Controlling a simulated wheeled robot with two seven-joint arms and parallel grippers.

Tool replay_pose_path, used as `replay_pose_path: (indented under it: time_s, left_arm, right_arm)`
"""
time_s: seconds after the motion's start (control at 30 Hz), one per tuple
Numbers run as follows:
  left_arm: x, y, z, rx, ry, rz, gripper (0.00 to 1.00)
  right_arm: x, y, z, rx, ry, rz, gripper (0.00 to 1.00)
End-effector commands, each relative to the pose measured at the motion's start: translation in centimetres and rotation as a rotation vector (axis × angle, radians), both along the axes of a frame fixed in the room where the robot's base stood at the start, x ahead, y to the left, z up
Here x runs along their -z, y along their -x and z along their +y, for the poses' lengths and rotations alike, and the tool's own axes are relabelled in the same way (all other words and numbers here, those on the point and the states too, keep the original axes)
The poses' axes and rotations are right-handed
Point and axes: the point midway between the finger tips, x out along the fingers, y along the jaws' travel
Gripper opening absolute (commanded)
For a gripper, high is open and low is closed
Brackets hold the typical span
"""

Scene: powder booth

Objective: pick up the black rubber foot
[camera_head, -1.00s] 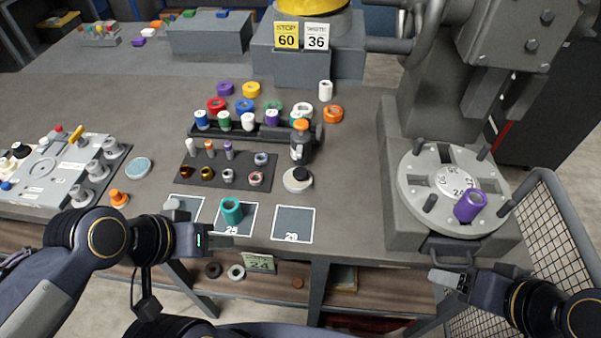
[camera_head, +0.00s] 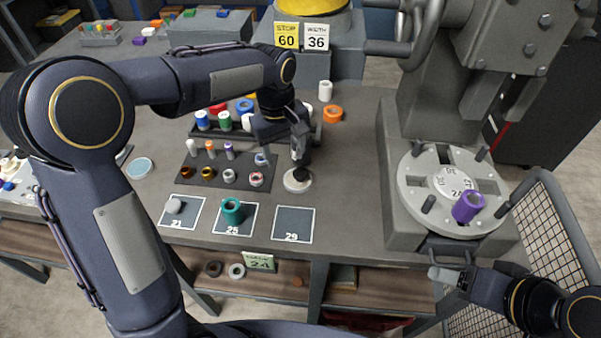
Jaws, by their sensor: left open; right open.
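A small black round piece (camera_head: 301,174), which looks like the rubber foot, sits on a pale round disc (camera_head: 296,186) on the bench, right of the dark peg tray (camera_head: 213,184). My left gripper (camera_head: 299,148) points down just above it, its arm reaching in from the left. It partly hides the piece, and whether the fingers touch it cannot be told. My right gripper (camera_head: 449,277) is open and empty at the bench's front edge, below the round indexing table (camera_head: 410,190).
A teal cup (camera_head: 232,211) stands on mat 25 and a grey knob (camera_head: 174,206) lies on mat 21. Mat 29 (camera_head: 293,224) is empty. A purple cylinder (camera_head: 467,207) stands on the indexing table. The bench right of the disc is clear.

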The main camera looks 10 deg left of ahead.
Motion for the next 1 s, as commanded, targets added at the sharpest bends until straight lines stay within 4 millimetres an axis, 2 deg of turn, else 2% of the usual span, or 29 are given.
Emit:
replay_pose_path:
  time_s: [0.03, 0.1, 0.2, 0.57, 0.8, 1.0]
  left_arm:
    - [0.9, -1.0, -1.1, -0.017, -0.025, 0.017, 0.61]
    - [1.7, -1.9, -2.1, -0.042, -0.049, 0.029, 0.61]
    - [2.4, -2.6, -2.7, -0.065, -0.069, 0.036, 0.61]
    - [6.1, -3.0, -2.8, -0.072, -0.074, 0.041, 0.61]
    - [9.6, -3.5, -2.8, -0.071, -0.073, 0.041, 0.61]
    - [10.3, -3.5, -2.9, -0.07, -0.071, 0.037, 0.61]
  right_arm:
    - [-0.1, 0.0, 0.0, 0.0, 0.0, 0.0, 0.64]
    - [-0.1, 0.0, 0.0, 0.0, 0.0, 0.0, 0.64]
    - [-0.2, 0.0, 0.0, 0.0, 0.0, 0.0, 0.64]
    - [-1.1, 0.0, 0.0, 0.0, 0.0, 0.0, 0.64]
    - [-2.0, 0.0, 0.0, 0.0, 0.0, 0.0, 0.64]
    - [-2.0, 0.0, 0.0, 0.0, 0.0, 0.0, 0.64]
